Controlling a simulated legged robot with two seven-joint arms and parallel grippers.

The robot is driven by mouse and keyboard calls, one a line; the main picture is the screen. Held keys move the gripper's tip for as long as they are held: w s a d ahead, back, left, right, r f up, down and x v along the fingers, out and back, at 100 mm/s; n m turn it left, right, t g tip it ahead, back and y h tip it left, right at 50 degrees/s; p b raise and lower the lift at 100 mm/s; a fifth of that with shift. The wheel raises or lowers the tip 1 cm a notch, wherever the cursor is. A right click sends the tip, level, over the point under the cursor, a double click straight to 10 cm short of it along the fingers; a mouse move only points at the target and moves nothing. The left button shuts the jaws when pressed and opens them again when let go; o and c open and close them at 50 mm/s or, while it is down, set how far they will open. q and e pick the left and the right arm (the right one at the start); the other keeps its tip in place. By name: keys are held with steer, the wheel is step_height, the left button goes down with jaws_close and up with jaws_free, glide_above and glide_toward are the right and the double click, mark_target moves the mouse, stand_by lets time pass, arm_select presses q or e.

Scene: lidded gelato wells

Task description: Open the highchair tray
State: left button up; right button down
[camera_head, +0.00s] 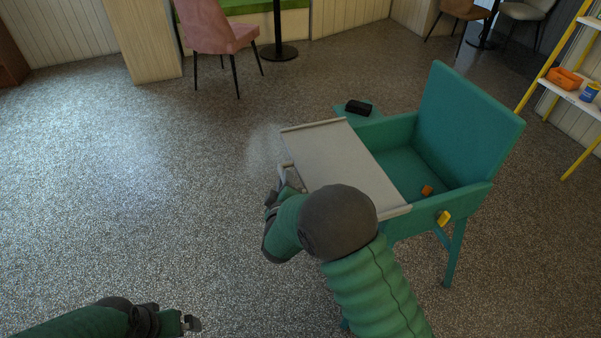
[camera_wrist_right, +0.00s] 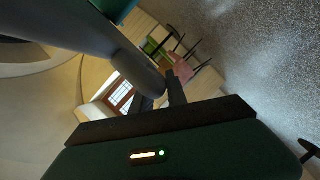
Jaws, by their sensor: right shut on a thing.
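The teal highchair (camera_head: 470,125) stands right of centre in the head view. Its light grey tray (camera_head: 335,152) lies flat at the chair's left side, with the teal seat uncovered to its right. My right gripper (camera_head: 281,182) is at the tray's outer left edge, shut on the pale handle (camera_head: 286,170) there; my forearm hides part of the tray's near side. In the right wrist view a grey bar (camera_wrist_right: 130,60) reaches the dark fingers (camera_wrist_right: 162,92). My left gripper (camera_head: 191,323) is low at the left, away from the chair; its jaw opening is unclear.
An orange block (camera_head: 427,190) lies on the seat, and a yellow piece (camera_head: 444,217) is on the chair's near side. A black case (camera_head: 358,107) rests behind the tray. A pink chair (camera_head: 212,27) and yellow shelf (camera_head: 560,85) stand farther back. The left floor is clear.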

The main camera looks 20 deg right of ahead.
steer(key=a+p, duration=0.2)
steer(key=a, duration=0.5)
steer(key=shift+s+a+f, duration=0.35)
steer(key=shift+a+f, duration=0.05)
steer(key=shift+f, duration=0.05)
steer(key=c, duration=1.3)
jaws_free()
steer(key=shift+w+d, duration=0.1)
steer(key=shift+r, duration=0.15)
